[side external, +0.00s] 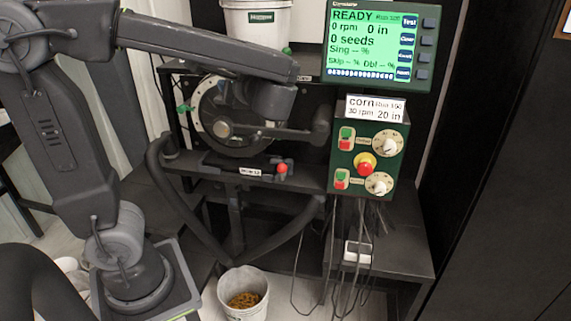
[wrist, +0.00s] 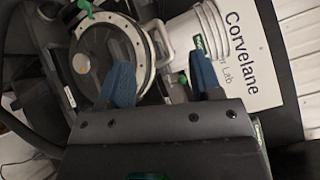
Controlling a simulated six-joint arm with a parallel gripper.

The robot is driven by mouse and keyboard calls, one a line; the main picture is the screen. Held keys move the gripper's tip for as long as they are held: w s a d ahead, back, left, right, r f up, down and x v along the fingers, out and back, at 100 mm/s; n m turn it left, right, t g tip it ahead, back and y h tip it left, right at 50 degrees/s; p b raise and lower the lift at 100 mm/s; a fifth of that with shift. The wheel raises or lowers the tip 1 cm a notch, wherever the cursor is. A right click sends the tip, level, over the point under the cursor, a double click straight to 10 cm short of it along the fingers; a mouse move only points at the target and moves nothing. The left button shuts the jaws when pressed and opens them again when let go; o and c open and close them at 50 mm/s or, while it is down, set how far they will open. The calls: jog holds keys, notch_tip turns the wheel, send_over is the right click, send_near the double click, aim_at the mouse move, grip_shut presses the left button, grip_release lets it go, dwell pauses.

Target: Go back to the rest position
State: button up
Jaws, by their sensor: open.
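My gripper (wrist: 162,80) shows in the wrist view as two blue fingers set well apart, with nothing between them. It is open. The round seed meter (wrist: 108,60), with a pale bolted rim, lies beyond the fingers. In the side external view my arm reaches over from the left, and its wrist end hangs in front of the seed meter (side external: 225,110), covering its right part. I cannot make out the fingertips there.
A white bucket (side external: 256,20) stands above the meter. The display (side external: 377,45) reads READY, 0 rpm and 0 seeds. Below it is a green control box (side external: 363,150) with knobs and a red button. A bucket of seeds (side external: 243,298) stands on the floor. Black hoses and cables hang below.

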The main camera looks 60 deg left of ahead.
jog(key=s+d+f+t+h, duration=0.1)
jog(key=s+d+f+h, duration=0.15)
jog(key=f+h, duration=0.3)
jog(key=s+d+f+h, duration=0.2)
jog(key=s+f+h, duration=0.2)
jog(key=f, duration=0.2)
jog(key=d+f+n+t+h, duration=0.1)
jog(key=d+n+t+h, duration=0.2)
jog(key=d+h, duration=0.6)
jog(key=shift+s+d+f+n+t, duration=0.4)
jog(key=shift+s+d+t, duration=0.1)
jog(key=shift+d, duration=0.5)
jog(key=shift+c, duration=0.2)
